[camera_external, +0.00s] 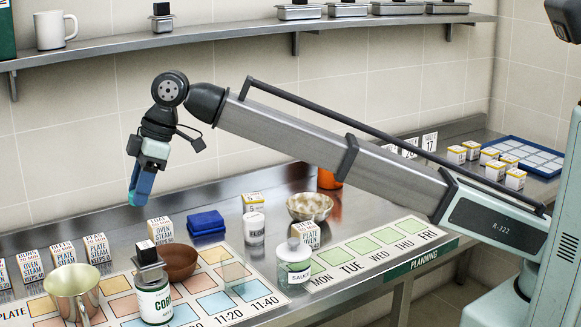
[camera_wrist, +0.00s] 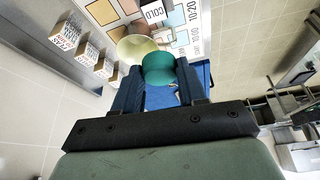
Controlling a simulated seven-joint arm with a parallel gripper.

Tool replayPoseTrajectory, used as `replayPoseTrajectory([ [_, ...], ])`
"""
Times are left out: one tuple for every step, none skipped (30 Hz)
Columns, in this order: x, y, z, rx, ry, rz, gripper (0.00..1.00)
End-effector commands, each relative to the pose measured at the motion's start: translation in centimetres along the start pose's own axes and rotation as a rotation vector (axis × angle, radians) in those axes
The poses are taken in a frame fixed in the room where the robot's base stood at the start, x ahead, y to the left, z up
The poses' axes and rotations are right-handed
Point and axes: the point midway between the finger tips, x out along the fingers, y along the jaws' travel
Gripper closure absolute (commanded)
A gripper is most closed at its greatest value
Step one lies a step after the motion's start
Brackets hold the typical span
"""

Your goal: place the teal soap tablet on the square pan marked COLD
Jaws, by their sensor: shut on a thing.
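My gripper (camera_external: 138,193) hangs above the left part of the steel counter, with its blue fingers pointing down. In the wrist view, the round teal soap tablet (camera_wrist: 158,68) is at the fingertips, and my gripper (camera_wrist: 159,82) is shut on it. In the external view, the tablet cannot be clearly told from the fingers. The square pan itself cannot be made out there, nor singled out in the external view.
A wall shelf (camera_external: 240,30) holds a mug (camera_external: 54,30) and several lidded pans (camera_external: 348,9).

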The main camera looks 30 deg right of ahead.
Motion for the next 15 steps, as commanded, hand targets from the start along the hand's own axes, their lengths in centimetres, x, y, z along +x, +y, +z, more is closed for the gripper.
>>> replayPoseTrajectory([
  [0.6,0.0,0.4,-0.001,-0.001,-0.001,0.88],
  [1.0,-0.1,0.5,-0.001,-0.002,-0.001,0.88],
  [1.6,-0.1,0.8,-0.001,-0.002,-0.001,0.88],
  [2.0,-0.1,1.0,-0.001,-0.001,-0.001,0.88],
  [2.5,-0.1,1.2,-0.001,-0.001,-0.001,0.88],
  [3.0,-0.1,1.4,-0.001,-0.001,-0.001,0.88],
  [3.5,-0.1,1.6,-0.001,-0.002,-0.001,0.88],
  [4.0,-0.1,1.8,0.0,-0.002,-0.001,0.88],
  [4.5,-0.1,2.0,0.0,-0.001,-0.001,0.88],
  [4.8,-0.1,2.1,0.0,-0.001,-0.001,0.88],
  [5.0,0.0,2.1,0.0,0.0,0.0,0.88],
  [5.2,0.0,2.2,0.0,0.0,0.0,0.88],
  [5.3,0.0,2.2,0.0,0.0,0.0,0.88],
  [5.4,0.0,2.3,0.0,0.0,0.0,0.88],
  [5.7,0.0,2.4,0.0,0.0,0.0,0.88],
])
